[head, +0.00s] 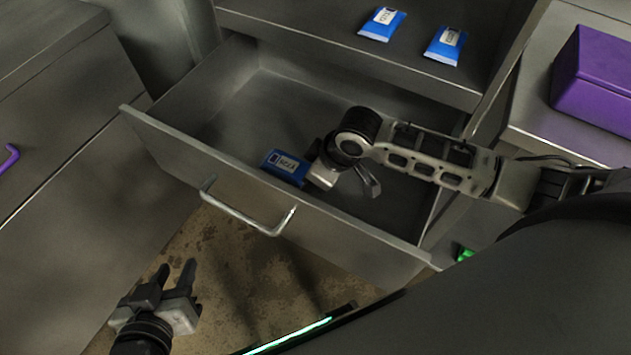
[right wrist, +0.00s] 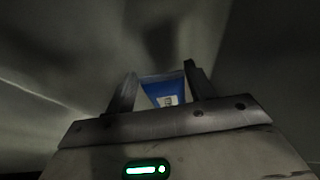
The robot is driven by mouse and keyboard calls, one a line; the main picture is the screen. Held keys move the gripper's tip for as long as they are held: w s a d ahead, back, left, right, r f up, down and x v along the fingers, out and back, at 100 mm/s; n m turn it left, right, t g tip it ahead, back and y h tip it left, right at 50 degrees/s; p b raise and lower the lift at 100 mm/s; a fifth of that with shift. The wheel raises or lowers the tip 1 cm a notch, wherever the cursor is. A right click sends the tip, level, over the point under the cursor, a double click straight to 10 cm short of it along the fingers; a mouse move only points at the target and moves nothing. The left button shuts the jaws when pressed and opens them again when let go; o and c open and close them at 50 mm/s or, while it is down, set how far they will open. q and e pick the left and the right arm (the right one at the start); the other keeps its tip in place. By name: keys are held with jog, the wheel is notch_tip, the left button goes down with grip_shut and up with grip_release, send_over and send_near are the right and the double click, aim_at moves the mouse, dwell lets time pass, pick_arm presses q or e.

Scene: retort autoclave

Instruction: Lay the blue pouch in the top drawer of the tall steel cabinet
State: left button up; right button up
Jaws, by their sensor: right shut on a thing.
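The blue pouch (head: 285,167) with a white label is inside or just above the open steel drawer (head: 247,208) of the cabinet, near its front wall. My right gripper (head: 315,176) reaches into the drawer from the right and is shut on the pouch's right end. In the right wrist view the blue pouch (right wrist: 166,92) shows between the two fingers (right wrist: 160,90). Whether the pouch touches the drawer floor I cannot tell. My left gripper (head: 180,277) is open and empty, low at the left, in front of the drawer and apart from it.
Two more blue pouches, one on the left (head: 382,23) and one on the right (head: 446,45), lie on the steel surface behind the drawer. A purple box (head: 597,82) stands on a surface at the right. The drawer's bar handle (head: 246,217) sticks out in front. The drawer's left part is bare.

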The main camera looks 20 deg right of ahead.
aim_at(316, 193)
jog(key=shift+f+b, duration=0.3)
jog(key=shift+f, duration=1.45)
jog(key=shift+f, duration=0.1)
jog(key=o, duration=1)
jog(key=shift+f, duration=0.1)
jog(key=p+v, duration=0.2)
jog(key=v, duration=1)
jog(key=shift+r+p, duration=0.2)
jog(key=shift+p, duration=0.1)
